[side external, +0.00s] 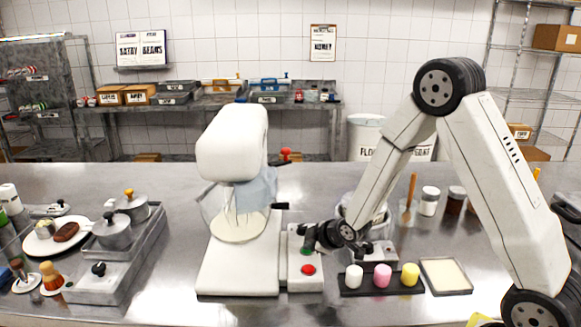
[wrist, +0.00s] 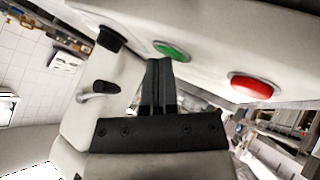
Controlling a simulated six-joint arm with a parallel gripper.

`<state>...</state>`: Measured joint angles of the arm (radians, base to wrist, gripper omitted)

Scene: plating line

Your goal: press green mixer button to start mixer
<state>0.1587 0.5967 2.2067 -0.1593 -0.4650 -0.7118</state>
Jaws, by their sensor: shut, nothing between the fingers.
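The white stand mixer (side external: 232,145) stands upright on the steel counter, with a bowl (side external: 239,226) under its head. Its control box is at its right side, with a red button (side external: 308,270) on top. In the wrist view the green button (wrist: 171,50) is just beyond my fingertips, and the red button (wrist: 251,86) is further right. My gripper (wrist: 158,64) is shut and empty, its tips pointing at the box beside the green button. I cannot tell whether they touch it. In the side view my gripper (side external: 308,240) is over the back of the box and largely hides the green button.
A dark tray (side external: 382,289) with white, pink and yellow cups stands right of the control box, near my wrist. A cream-filled tray (side external: 446,276) lies further right. Pots and a plate (side external: 40,245) of food are at left. Counter in front of the mixer is clear.

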